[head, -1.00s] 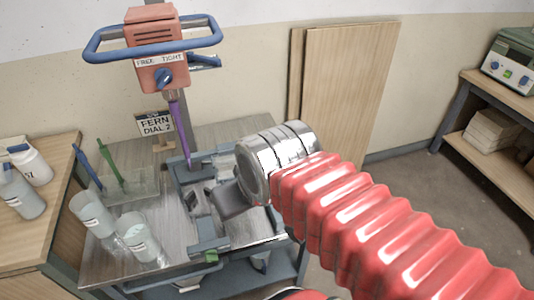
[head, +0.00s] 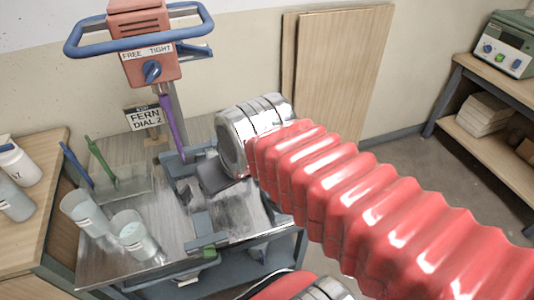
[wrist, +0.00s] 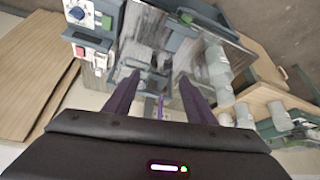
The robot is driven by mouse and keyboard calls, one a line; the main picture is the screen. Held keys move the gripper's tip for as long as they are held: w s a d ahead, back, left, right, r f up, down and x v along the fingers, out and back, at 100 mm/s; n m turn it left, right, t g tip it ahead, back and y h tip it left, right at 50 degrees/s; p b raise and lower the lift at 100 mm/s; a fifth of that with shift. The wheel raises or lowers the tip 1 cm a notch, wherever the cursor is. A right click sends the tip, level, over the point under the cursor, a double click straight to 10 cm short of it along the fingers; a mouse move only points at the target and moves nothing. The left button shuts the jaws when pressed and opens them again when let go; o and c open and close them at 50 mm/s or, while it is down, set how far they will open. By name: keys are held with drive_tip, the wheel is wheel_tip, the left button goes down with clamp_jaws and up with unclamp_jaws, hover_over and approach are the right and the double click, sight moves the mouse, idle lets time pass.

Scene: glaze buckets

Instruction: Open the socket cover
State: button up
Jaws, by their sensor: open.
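No socket cover can be made out for certain. In the wrist view a pale control panel (wrist: 88,32) on the cart's side has a blue knob, a green piece (wrist: 106,21) and a red piece (wrist: 80,51). I cannot tell whether any of these is the cover. A small green piece (head: 209,252) also shows at the cart's front edge in the head view. My gripper (wrist: 158,80) is open and empty, its two dark purple fingers apart, above the cart.
The mixer head (head: 143,50) with a blue handle and purple shaft (head: 172,130) stands over the cart top (head: 120,240). Clear cups (head: 132,236) stand at the left. A "FERN DIAL 2" sign (head: 144,118) stands behind. Boards (head: 340,75) lean on the wall.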

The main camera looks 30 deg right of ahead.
drive_tip(key=w+d+f+m, duration=0.1)
drive_tip(key=w+d+f, duration=0.3)
drive_tip(key=w+d, duration=0.7)
drive_tip(key=w+d+f, duration=0.4)
drive_tip(key=d+f, duration=0.1)
drive_tip(key=d, duration=0.1)
drive_tip(key=w+d+f+m+g+h, duration=0.1)
drive_tip(key=w+d+f, duration=0.2)
drive_tip(key=d+f, duration=0.2)
drive_tip(key=shift+w+d+f+m, duration=0.3)
drive_tip(key=shift+w+d+f, duration=0.1)
drive_tip(key=shift+d, duration=0.65)
drive_tip(key=shift+x, duration=6.9)
drive_tip(key=shift+s, duration=0.15)
drive_tip(key=shift+c, duration=0.5)
